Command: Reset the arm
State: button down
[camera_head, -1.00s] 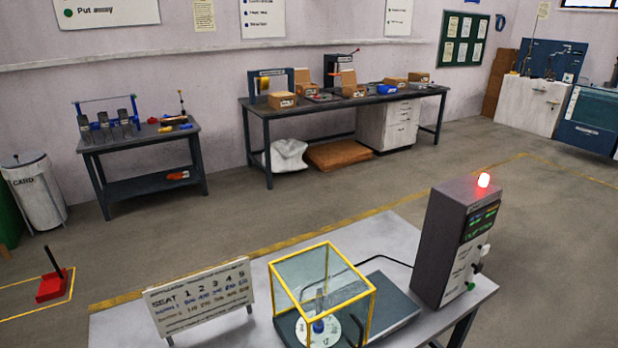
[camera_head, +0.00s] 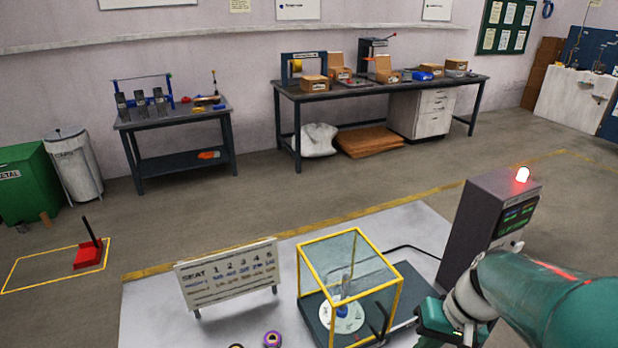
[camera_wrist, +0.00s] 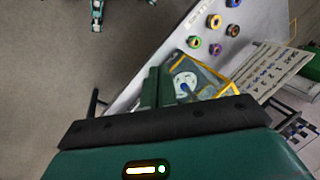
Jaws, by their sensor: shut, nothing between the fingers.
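My arm reaches in from the right edge of the head view, its teal links over the right part of the grey bench (camera_head: 225,330). In the wrist view my gripper (camera_wrist: 154,88) shows as teal fingers close together, shut and empty. Beyond the fingers is a yellow-edged clear box (camera_wrist: 222,77) with a white disc (camera_wrist: 185,82) and blue hub inside. The same box (camera_head: 300,262) stands on the bench in the head view, left of my arm. My arm hides part of the bench and the lower part of the grey instrument box (camera_head: 480,215), whose red lamp is lit.
A seat sign (camera_head: 228,272) stands left of the clear box. Several coloured rings (camera_wrist: 215,50) lie on the bench. A side table (camera_head: 175,120), long workbench (camera_head: 380,90), green bin (camera_head: 22,185) and red stand (camera_head: 89,255) are farther off. The floor between is clear.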

jog(key=s+a+r+t+h, duration=0.2)
jog(key=r, duration=0.3)
jog(key=s+a+r+n+t+h, duration=0.1)
jog(key=s+a+r+t, duration=0.1)
jog(key=r, duration=0.4)
jog(key=shift+a+n+t+h, duration=0.3)
jog(key=shift+a+t+h, duration=0.15)
jog(key=shift+a, duration=0.3)
